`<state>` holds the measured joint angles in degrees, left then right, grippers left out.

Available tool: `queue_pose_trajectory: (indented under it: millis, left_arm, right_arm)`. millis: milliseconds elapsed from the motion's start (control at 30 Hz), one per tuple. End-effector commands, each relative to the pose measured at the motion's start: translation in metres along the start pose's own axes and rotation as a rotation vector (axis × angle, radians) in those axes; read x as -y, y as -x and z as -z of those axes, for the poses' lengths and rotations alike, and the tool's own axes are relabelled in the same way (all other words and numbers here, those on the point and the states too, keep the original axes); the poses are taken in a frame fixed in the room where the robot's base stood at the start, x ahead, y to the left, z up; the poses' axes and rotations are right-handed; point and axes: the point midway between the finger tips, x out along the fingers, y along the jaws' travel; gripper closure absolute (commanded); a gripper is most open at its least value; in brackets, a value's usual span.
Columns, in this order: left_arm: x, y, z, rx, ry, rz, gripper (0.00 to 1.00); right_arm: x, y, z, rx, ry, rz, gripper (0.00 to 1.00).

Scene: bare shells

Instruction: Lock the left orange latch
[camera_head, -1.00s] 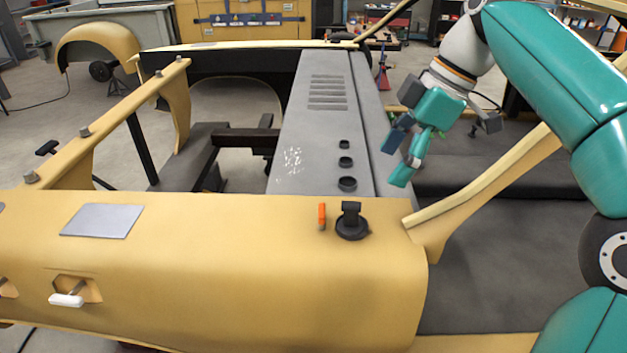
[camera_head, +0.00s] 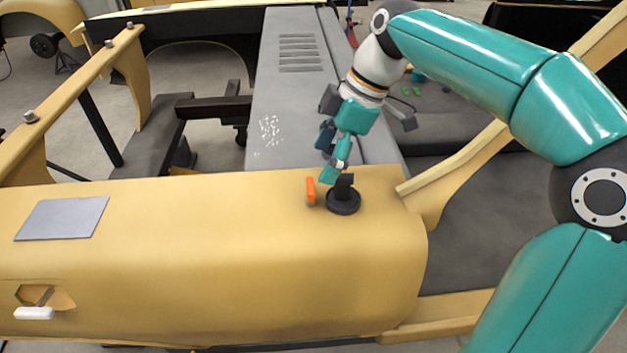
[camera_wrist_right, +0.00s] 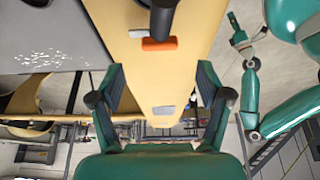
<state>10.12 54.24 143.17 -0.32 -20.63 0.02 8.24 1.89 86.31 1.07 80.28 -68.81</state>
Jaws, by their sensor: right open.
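The orange latch (camera_head: 310,190) is a small orange piece on top of the yellow body panel (camera_head: 220,240), left of a round black fitting (camera_head: 343,202). My right gripper (camera_head: 327,158) is open and empty, just above and behind the latch and the fitting, apart from the latch. In the right wrist view the latch (camera_wrist_right: 160,44) lies crosswise beyond the gap between the open fingers (camera_wrist_right: 160,85). An arm at the right of that view ends in what looks like my left gripper (camera_wrist_right: 240,35), too small to tell its state.
A grey vented panel (camera_head: 285,100) lies behind the latch. A yellow strut (camera_head: 455,170) rises to the right of it. A grey plate (camera_head: 62,218) and a white handle (camera_head: 34,313) are at the left. The panel top between plate and latch is clear.

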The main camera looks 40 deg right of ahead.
Motion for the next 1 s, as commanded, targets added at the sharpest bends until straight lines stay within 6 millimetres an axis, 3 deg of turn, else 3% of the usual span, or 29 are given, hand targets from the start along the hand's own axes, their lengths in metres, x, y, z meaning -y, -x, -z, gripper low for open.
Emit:
queue_pose_trajectory:
  millis: [100, 300, 733, 1000]
  left_arm:
    - [0.000, 0.000, 0.000, 0.000, 0.000, 0.000, 0.60]
    - [0.000, 0.000, 0.000, 0.000, 0.000, 0.000, 0.60]
    - [0.000, 0.000, 0.000, 0.000, 0.000, 0.000, 0.60]
    - [0.000, 0.000, 0.000, 0.000, 0.000, 0.000, 0.60]
  right_arm:
    - [0.001, -0.024, 0.000, 0.002, 0.000, 0.004, 0.23]
    - [0.000, -0.050, 0.000, 0.001, 0.000, 0.002, 0.23]
    - [0.000, -0.060, 0.000, 0.000, -0.001, 0.000, 0.23]
    - [0.000, -0.059, 0.000, 0.000, -0.001, 0.000, 0.66]
